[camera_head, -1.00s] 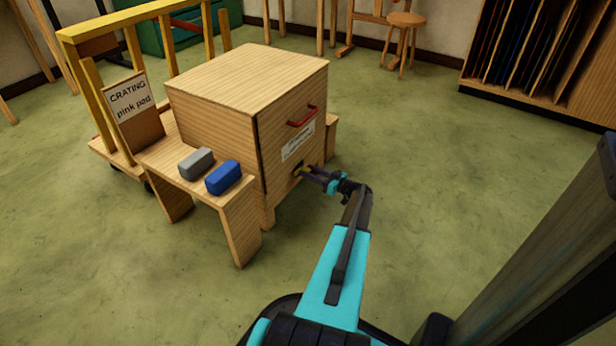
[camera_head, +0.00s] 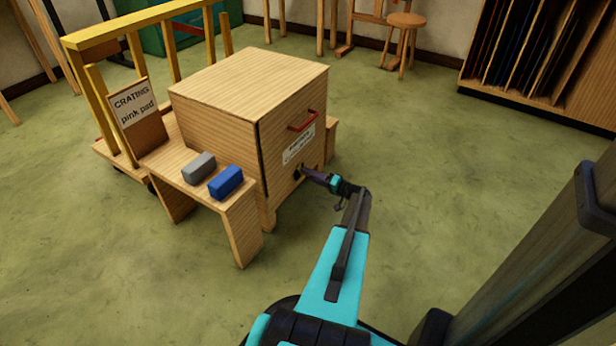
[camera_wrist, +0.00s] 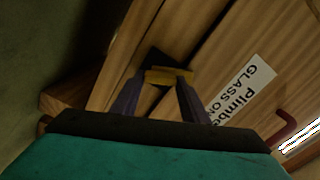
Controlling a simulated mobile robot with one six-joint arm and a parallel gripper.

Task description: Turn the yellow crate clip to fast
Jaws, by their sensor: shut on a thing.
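The yellow crate clip (camera_wrist: 168,76) sits on a dark plate (camera_wrist: 160,64) low on the front of the wooden crate (camera_head: 290,110). In the wrist view it lies crosswise between my two purple fingers. My gripper (camera_wrist: 165,88) is shut on the clip, one finger at each end. In the head view my gripper (camera_head: 306,174) reaches the crate front from the right and mostly hides the clip. The dark plate looks tilted relative to my fingers. I cannot read any fast mark near the clip.
A red handle (camera_head: 302,119) and a white label (camera_head: 298,146) are above the clip. A low wooden bench (camera_head: 240,208) with a grey block (camera_head: 199,167) and a blue block (camera_head: 226,182) stands left of the crate. The floor right of the crate is clear.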

